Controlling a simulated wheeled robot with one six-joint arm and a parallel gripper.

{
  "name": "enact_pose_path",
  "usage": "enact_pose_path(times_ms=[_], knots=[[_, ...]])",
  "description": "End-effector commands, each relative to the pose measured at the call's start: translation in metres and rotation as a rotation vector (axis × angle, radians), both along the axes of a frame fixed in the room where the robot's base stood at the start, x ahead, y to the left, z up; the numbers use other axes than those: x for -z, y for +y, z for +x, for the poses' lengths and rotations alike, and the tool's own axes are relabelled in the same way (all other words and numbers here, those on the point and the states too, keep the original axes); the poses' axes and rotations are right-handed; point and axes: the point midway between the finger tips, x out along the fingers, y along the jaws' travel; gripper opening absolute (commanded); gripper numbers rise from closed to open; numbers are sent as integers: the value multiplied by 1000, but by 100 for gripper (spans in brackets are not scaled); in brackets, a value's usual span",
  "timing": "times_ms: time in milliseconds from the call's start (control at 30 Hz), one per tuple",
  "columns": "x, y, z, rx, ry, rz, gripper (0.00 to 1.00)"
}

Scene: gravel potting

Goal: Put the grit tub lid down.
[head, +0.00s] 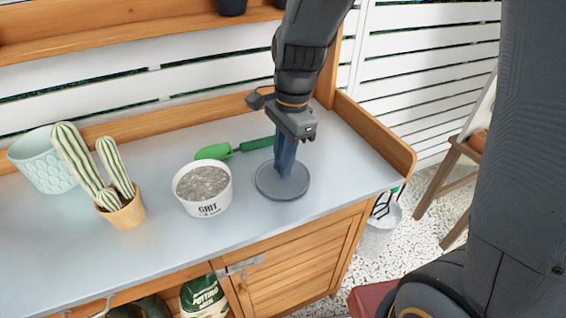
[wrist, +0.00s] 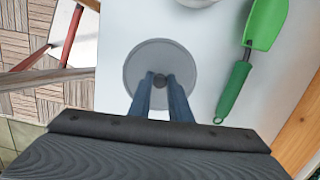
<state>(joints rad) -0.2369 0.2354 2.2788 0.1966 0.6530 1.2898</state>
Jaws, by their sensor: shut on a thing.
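The grit tub lid (head: 270,184) is a round grey disc, low over or on the bench top to the right of the tub; I cannot tell whether it touches the surface. My gripper (head: 287,172) points down over it, shut on the lid's knob. In the wrist view the lid (wrist: 160,62) lies flat, with its small dark knob between the blue fingertips (wrist: 160,82). The grit tub (head: 203,189) is white, open and full of grey grit, just left of the lid.
A green trowel (head: 214,152) lies behind the tub and lid; it also shows in the wrist view (wrist: 234,90). A potted cactus (head: 122,208) and a pale green pot (head: 42,163) stand at left. The bench top's (head: 345,170) right end is clear.

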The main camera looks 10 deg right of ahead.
Motion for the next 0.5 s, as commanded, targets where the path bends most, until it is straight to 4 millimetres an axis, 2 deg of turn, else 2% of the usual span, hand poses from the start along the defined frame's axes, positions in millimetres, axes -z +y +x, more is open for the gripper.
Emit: enact_pose_path(times_ms=[67,400,433,500], knots=[[6,0,0,0,1,0,0],[8,0,0,0,0,0,0],[8,0,0,0,-1,0,22],[8,0,0,-1,-1,0,34]])
